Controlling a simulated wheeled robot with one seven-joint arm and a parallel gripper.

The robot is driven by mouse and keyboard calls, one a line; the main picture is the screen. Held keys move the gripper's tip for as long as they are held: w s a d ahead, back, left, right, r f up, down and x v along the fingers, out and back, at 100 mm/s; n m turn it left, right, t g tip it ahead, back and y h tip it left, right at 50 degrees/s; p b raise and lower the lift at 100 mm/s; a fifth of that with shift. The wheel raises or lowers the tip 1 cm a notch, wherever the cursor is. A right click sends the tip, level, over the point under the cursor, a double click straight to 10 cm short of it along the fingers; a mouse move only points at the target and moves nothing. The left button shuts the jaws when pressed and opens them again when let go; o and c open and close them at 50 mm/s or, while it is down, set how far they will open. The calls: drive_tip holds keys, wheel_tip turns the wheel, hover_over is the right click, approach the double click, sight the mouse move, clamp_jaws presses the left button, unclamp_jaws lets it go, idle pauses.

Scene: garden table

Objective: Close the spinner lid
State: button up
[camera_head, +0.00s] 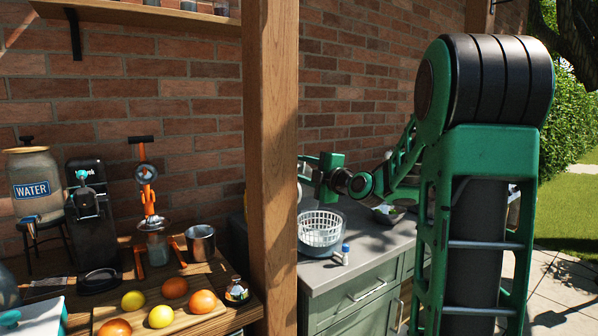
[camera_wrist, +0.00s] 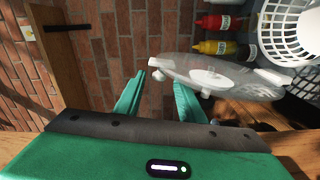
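The salad spinner stands on the grey counter, with a white slotted basket (camera_head: 321,228) in a bluish bowl (camera_head: 322,246). Part of the basket shows at the upper right of the wrist view (camera_wrist: 292,30). A clear lid (camera_wrist: 235,80) with white knobs shows there, tilted and apart from a closed position, its right end near the basket. My gripper (camera_wrist: 165,90) has its green fingers apart with nothing seen between them. The right finger is partly hidden by the lid; I cannot tell if they touch. In the head view my gripper (camera_head: 325,172) is above the basket.
A small blue-capped shaker (camera_head: 344,254) stands right of the bowl. A wooden post (camera_head: 271,150) is left of it. Red (camera_wrist: 220,22) and yellow (camera_wrist: 215,47) bottles are beyond the lid. Oranges (camera_head: 174,288) and a juicer (camera_head: 150,220) occupy the left table.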

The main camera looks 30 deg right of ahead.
drive_tip(key=shift+w, duration=0.65)
